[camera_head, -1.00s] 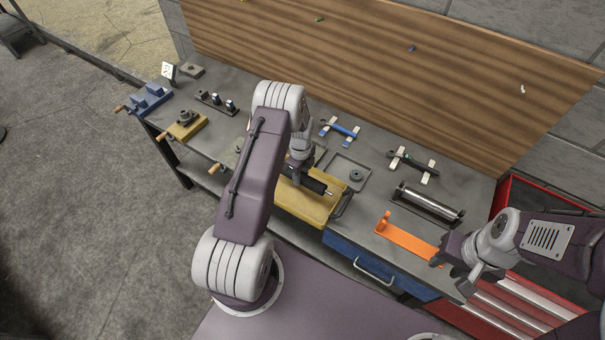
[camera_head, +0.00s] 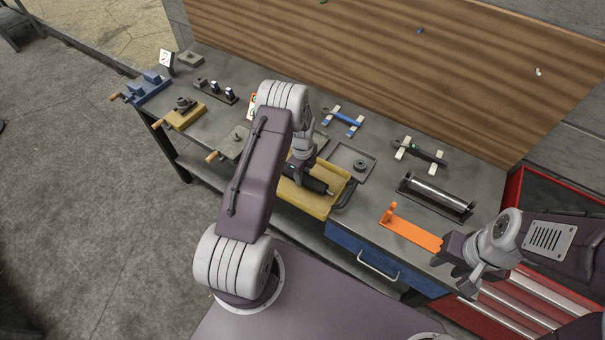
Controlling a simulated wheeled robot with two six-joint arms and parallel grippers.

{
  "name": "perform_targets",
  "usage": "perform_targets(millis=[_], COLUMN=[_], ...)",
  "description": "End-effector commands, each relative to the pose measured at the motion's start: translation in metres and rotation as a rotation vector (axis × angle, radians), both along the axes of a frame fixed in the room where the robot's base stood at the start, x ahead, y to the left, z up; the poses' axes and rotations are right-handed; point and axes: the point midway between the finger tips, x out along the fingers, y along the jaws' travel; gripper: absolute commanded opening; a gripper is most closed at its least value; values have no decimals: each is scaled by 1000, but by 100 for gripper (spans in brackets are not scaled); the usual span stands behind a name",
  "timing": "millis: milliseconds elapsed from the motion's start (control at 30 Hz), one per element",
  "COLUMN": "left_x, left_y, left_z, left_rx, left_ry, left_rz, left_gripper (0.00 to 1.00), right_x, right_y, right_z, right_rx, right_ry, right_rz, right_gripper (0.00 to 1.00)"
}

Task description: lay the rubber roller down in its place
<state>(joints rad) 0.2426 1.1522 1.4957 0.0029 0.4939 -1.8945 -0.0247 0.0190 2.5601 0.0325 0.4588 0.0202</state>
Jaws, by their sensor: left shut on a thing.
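The rubber roller (camera_head: 311,184) is a short dark cylinder with a pale metal end. My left gripper (camera_head: 301,174) is shut on it and holds it over the yellow tray (camera_head: 319,210) on the bench. My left arm hides part of the tray and the roller's left end. I cannot tell whether the roller touches the tray. My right gripper (camera_head: 460,270) is at the bench's front right, by the end of an orange strip (camera_head: 414,237) with an upright peg. Its jaws are too unclear to read.
A metal roller (camera_head: 437,194) lies in a dark cradle to the right. A grey tray (camera_head: 371,176) with a round part sits behind the yellow tray. Blue-handled (camera_head: 343,118) and black-handled (camera_head: 421,153) tools lie on pale rests. Vises and blocks fill the left end. A wooden board stands behind.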

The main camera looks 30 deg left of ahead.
Motion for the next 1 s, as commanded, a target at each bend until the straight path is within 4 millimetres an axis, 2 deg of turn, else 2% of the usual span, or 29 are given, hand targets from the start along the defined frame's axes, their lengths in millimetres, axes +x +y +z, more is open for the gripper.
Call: perform_targets(millis=[633,667,733,767,1000], left_x=[0,0,0,0,0], left_y=[0,0,0,0,0], left_z=[-7,-7,-6,-6,-7], left_rx=[0,0,0,0,0], left_ry=[-1,-1,-1,-1,1], left_rz=[0,0,0,0,0], left_gripper=[0,42,61,65,65], right_x=[0,0,0,0,0], right_y=[0,0,0,0,0], right_z=[-6,-6,-5,-5,-6], right_rx=[0,0,0,0,0], right_ry=[0,0,0,0,0], right_rz=[0,0,0,0,0], right_gripper=[36,36,36,36,36])
